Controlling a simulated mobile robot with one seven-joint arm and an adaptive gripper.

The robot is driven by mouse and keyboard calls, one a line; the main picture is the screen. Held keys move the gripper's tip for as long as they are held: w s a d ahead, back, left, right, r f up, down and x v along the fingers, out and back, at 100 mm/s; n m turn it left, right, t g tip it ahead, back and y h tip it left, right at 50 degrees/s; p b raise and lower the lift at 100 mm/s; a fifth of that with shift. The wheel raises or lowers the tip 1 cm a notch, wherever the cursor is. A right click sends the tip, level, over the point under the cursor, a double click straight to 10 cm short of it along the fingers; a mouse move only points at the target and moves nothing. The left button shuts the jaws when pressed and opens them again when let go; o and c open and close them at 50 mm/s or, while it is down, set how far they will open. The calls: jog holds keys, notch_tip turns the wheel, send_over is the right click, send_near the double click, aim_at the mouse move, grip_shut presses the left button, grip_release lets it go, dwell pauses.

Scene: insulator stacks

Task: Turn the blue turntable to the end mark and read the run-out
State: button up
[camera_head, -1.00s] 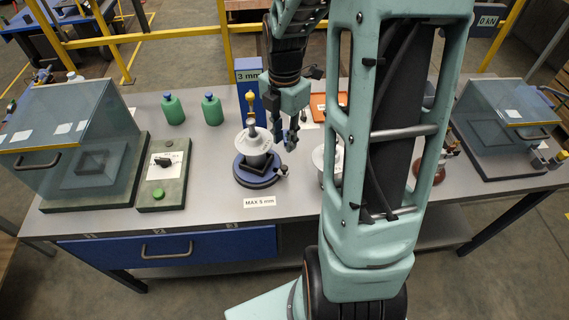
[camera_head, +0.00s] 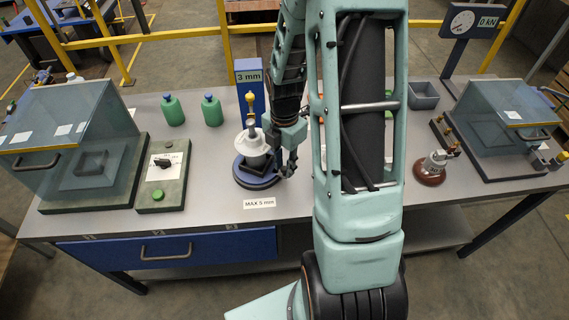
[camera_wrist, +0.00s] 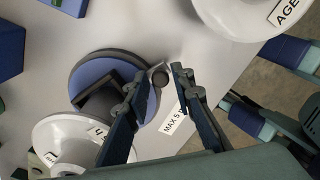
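The blue turntable (camera_head: 243,180) sits on the bench and carries a white insulator (camera_head: 252,146) with a brass-coloured top. The turntable's blue disc (camera_wrist: 80,75) and a small dark knob (camera_wrist: 160,78) at its rim show in the wrist view. My gripper (camera_head: 287,172) is at the turntable's right edge. In the wrist view my gripper (camera_wrist: 154,80) is open, with a finger on each side of the knob; I cannot tell whether either touches it. The blue post (camera_head: 247,98) behind the insulator reads "3 mm". No end mark can be made out.
A "MAX 5 mm" label (camera_head: 259,202) lies in front of the turntable. A control box (camera_head: 163,178) stands left, with two green bottles (camera_head: 173,109) behind. Glass-fronted cases (camera_head: 70,130) flank the bench.

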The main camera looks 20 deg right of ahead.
jog(key=shift+c, duration=0.4)
grip_shut()
